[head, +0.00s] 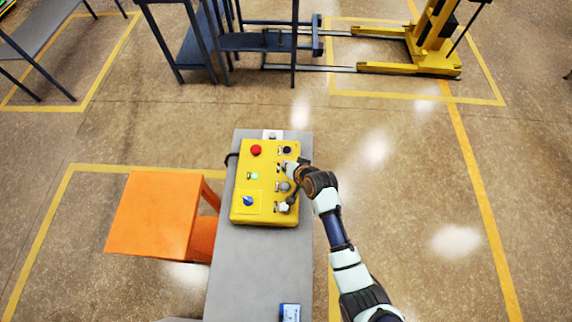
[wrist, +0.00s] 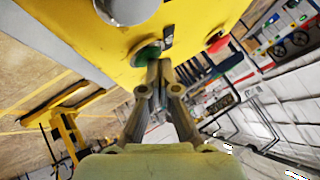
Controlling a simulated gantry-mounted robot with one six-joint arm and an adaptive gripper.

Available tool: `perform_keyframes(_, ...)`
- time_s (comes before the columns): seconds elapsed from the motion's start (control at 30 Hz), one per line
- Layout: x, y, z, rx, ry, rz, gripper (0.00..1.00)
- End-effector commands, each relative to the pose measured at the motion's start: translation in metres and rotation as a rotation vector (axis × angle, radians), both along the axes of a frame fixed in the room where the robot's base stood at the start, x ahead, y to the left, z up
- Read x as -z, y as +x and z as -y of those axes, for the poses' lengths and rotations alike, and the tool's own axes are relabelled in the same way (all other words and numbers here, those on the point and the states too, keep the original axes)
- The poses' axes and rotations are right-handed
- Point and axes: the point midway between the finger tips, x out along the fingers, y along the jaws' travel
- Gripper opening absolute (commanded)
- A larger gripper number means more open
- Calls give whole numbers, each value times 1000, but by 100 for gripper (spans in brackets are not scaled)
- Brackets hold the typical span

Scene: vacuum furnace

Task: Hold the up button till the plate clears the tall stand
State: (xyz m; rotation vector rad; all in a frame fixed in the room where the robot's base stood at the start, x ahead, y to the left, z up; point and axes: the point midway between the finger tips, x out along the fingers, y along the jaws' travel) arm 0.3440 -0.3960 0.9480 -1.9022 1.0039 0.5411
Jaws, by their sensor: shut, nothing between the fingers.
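A yellow control box (head: 266,208) lies on a grey bench, with several buttons in a column along its right side. I cannot tell which button is marked up. A dark blue raised platform (head: 255,42) stands at the top; the plate and tall stand are not clearly told apart.
A red button (head: 256,150) and blue rotary switch (head: 248,201) are on the box's left side. A yellow lifter (head: 428,45) stands at the top right. Floor right of my arm is clear.

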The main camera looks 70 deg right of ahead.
Motion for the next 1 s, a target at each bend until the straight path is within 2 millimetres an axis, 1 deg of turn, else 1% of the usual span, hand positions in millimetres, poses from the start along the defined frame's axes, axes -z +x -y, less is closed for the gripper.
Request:
perform_keyframes(0.77,1,0,0,0,1,-1,0)
perform_keyframes(0.87,-2,0,0,0,1,-1,0)
perform_keyframes(1.0,-10,0,0,0,1,-1,0)
